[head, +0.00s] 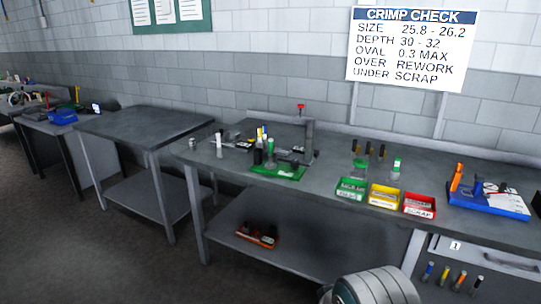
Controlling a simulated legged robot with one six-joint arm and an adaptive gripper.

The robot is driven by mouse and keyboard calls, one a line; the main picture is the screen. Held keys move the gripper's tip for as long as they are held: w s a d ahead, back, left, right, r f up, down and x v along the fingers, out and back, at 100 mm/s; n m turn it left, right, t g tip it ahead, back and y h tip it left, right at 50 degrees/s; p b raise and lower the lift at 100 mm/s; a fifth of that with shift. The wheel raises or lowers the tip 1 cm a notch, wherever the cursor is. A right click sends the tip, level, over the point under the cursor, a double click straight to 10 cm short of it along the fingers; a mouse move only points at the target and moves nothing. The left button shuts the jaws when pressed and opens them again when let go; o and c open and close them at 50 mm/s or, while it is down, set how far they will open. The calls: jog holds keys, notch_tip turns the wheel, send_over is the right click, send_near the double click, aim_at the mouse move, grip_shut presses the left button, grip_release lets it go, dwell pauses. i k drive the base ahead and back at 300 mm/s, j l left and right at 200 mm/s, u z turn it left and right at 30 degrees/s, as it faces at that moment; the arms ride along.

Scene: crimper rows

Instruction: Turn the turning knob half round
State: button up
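I cannot pick out a turning knob for certain. A small red knob (301,107) tops a grey upright stand (310,138) on the long workbench (340,175), and it may be the one; it is too small to tell its turn. A green base (278,172) lies at the foot of the stand, with small bottles and tools around it. A white rounded part of my own body fills the bottom centre. My gripper's fingers are not in view.
Green, yellow (384,197) and red (419,207) bins stand along the bench's front edge. A blue tray (488,205) of tools is at the right. A lower shelf holds a dark tray (258,235). An empty table (150,122) stands left, with open floor in front.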

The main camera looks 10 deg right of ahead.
aim_at(295, 163)
jog(key=i+l+u, duration=0.15)
jog(key=i+l, duration=1.4)
